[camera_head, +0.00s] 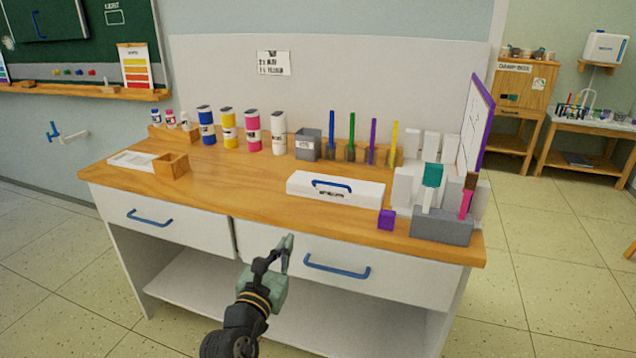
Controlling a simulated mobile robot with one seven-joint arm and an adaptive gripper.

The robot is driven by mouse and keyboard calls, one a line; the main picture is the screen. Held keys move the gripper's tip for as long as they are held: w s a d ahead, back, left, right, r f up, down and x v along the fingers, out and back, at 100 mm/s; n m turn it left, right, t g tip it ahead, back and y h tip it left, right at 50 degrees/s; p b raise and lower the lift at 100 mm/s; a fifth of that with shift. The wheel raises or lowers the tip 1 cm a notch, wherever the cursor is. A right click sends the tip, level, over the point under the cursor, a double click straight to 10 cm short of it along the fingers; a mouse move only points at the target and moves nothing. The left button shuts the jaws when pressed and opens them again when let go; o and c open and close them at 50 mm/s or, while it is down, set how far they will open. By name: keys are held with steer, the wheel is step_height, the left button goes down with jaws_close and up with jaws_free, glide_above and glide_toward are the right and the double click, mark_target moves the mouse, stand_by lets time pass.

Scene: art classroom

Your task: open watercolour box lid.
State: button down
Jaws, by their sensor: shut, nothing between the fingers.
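A long white box with a blue handle and dark lettering, which looks like the watercolour box (357,196), lies on the wooden tabletop near its front edge, right of the middle. Its lid looks closed. My gripper (286,246) is in front of the table, in front of the drawers and below the tabletop edge. It is apart from the box, to its lower left. Its fingers are shut and hold nothing.
A grey caddy (440,226) and a purple cube (386,219) stand right of the box. Paint bottles (252,131), a grey cup (307,145) and upright coloured sticks (351,136) stand behind. A wooden block (171,166) is at left. The tabletop (235,182) left of the box is clear.

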mark_target(327, 189)
steer(key=shift+n+g+h, duration=0.3)
steer(key=shift+h, duration=0.1)
steer(key=p+x, duration=0.1)
steer(key=x, duration=0.6)
steer(key=d+p+x, duration=0.1)
steer(key=x, duration=1.2)
steer(key=shift+w+d+f+p, duration=0.15)
steer(key=shift+d+f+p, duration=0.1)
steer(key=shift+d+p, duration=0.15)
steer(key=shift+w+r, duration=0.2)
steer(key=shift+r, duration=0.1)
